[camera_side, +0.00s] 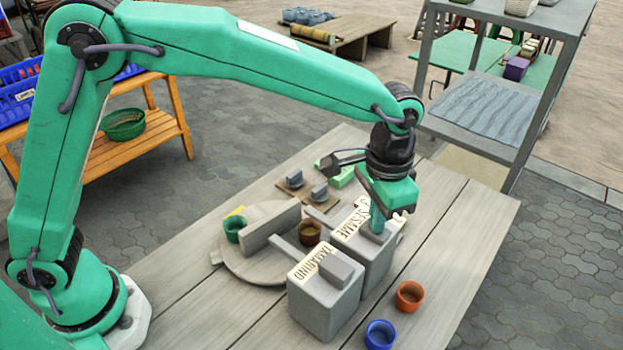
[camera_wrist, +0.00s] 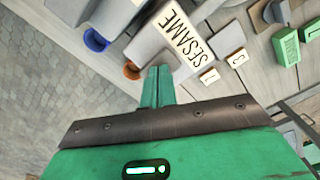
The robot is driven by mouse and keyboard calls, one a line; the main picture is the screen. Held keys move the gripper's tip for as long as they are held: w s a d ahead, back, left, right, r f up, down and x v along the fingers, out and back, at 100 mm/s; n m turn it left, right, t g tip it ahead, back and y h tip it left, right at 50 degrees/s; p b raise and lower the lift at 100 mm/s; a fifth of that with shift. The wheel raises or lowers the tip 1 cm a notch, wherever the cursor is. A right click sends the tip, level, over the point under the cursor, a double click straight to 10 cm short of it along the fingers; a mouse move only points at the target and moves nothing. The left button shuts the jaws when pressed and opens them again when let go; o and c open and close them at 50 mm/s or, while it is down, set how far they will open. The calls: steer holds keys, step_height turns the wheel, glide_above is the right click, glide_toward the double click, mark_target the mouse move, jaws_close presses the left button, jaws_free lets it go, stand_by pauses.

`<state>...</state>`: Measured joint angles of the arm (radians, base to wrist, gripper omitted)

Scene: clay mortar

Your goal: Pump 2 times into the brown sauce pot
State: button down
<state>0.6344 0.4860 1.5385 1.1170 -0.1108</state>
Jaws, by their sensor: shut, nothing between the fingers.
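The brown sauce pot (camera_side: 309,232) stands by the round wooden board, near the grey bars left of the two dispensers. The grey SESAME dispenser (camera_side: 376,262) stands behind the grey TAMARIND dispenser (camera_side: 322,307); SESAME lettering also shows in the wrist view (camera_wrist: 187,42). My gripper (camera_side: 378,226) is shut and empty, pointing down with its tips at the grey block on top of the SESAME dispenser. I cannot tell whether they touch it. The shut green fingers show in the wrist view (camera_wrist: 157,78). I cannot make out the brown pot in the wrist view.
A green pot (camera_side: 234,229) stands on the round board (camera_side: 260,268) at left. An orange pot (camera_side: 410,295) and a blue pot (camera_side: 380,335) stand right of the dispensers. Number tiles (camera_wrist: 209,76) and green blocks (camera_wrist: 285,46) lie beyond.

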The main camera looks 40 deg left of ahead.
steer(key=shift+r, duration=1.55)
steer(key=shift+f, duration=1.45)
stand_by(1.3)
steer(key=shift+r, duration=1.45)
steer(key=shift+r, duration=0.15)
steer(key=shift+r, duration=2.35)
steer(key=shift+a, duration=0.1)
